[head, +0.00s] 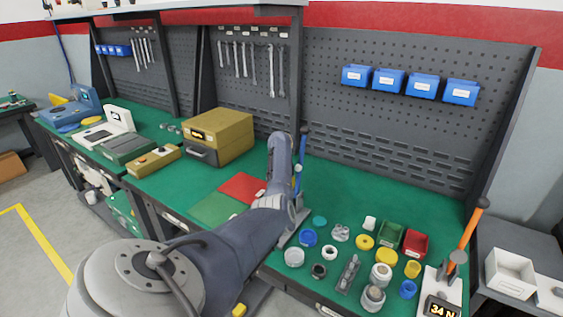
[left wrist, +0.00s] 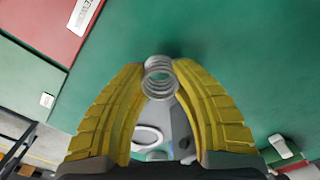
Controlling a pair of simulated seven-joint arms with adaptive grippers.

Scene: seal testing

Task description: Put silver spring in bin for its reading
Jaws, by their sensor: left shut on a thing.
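My left gripper (left wrist: 160,68) has yellow ridged fingers shut on a silver spring (left wrist: 160,82) in the left wrist view. The spring's coils show between the fingertips, above the green bench surface. In the head view my left arm reaches over the bench and hides the gripper and spring. A small green bin (head: 390,234) and a small red bin (head: 415,243) stand at the right of the bench. A tester with an orange lever (head: 468,228) has a display (head: 440,308) reading 34 N. My right gripper is not in view.
A flat red pad (head: 242,187) and green pad (head: 212,209) lie left of my arm. Several rings, caps and small parts, including a yellow ring (head: 364,242), crowd the right front of the bench. A pegboard (head: 400,120) with blue bins closes the back. The back-right bench is clear.

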